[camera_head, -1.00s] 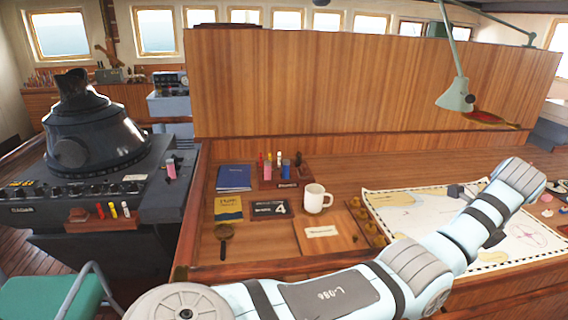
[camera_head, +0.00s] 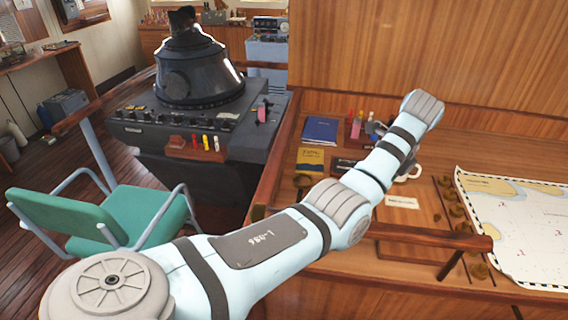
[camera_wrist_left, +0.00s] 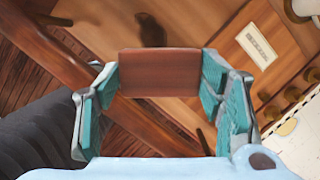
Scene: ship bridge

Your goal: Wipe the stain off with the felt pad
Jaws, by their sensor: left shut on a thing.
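In the left wrist view, my left gripper (camera_wrist_left: 160,85) is shut on a brown block with a flat, wood-like face, which I take to be the felt pad (camera_wrist_left: 160,72). Its felt side does not show. The gripper is above the desk's front rail area. No stain can be clearly told in either current view. A dark oval spot (camera_wrist_left: 151,30) lies on the wood in the left wrist view; I cannot tell what it is. My right gripper is not in view.
A wooden rail (camera_head: 430,236) runs along the desk front. A blue book (camera_head: 320,130), a yellow booklet (camera_head: 310,160), a white mug (camera_head: 408,172) and a chart (camera_head: 515,220) are on the desk. A green chair (camera_head: 150,213) and a radar console (camera_head: 200,80) stand left.

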